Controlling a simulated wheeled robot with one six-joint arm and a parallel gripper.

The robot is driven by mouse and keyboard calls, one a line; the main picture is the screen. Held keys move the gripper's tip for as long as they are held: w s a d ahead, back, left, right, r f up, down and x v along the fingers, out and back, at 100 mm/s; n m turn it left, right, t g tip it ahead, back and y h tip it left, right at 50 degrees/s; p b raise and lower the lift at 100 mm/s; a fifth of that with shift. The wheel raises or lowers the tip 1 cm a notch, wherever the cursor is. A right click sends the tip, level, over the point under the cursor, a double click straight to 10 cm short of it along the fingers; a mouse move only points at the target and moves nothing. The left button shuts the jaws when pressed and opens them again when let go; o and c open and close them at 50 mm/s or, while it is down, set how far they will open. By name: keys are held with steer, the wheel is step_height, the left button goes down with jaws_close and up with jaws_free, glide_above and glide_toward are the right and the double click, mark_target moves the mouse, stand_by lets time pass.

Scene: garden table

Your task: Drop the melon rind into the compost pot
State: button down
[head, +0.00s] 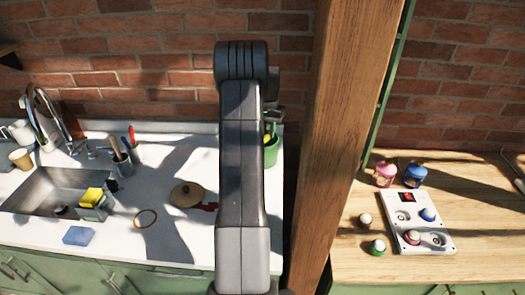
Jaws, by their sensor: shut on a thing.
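A green pot (271,152), likely the compost pot, stands at the right end of the white counter, its left side hidden behind my arm. My gripper (273,112) is mostly hidden behind my arm; a dark part of it shows just above the pot. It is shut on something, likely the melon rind. A small green and yellowish bit shows between gripper and pot rim; I cannot tell whether it is the rind or pot contents.
A thick wooden post (345,130) stands close right of the pot. A round brown lid-like thing (187,194) and a red thing (204,207) lie left of my arm. A sink (60,190) is at far left; a wooden table (480,230) is at right.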

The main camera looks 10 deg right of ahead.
steer(key=c, duration=1.2)
jaws_free()
steer(key=shift+c, duration=0.2)
steer(key=shift+r, duration=0.1)
step_height(320, 180, up, 14)
steer(key=b, duration=0.2)
steer(key=shift+f, duration=0.2)
steer(key=shift+f, duration=0.1)
step_height(320, 180, down, 13)
steer(key=shift+f+p, duration=0.1)
steer(key=shift+p, duration=1)
steer(key=shift+r, duration=1.1)
steer(key=shift+f, duration=0.1)
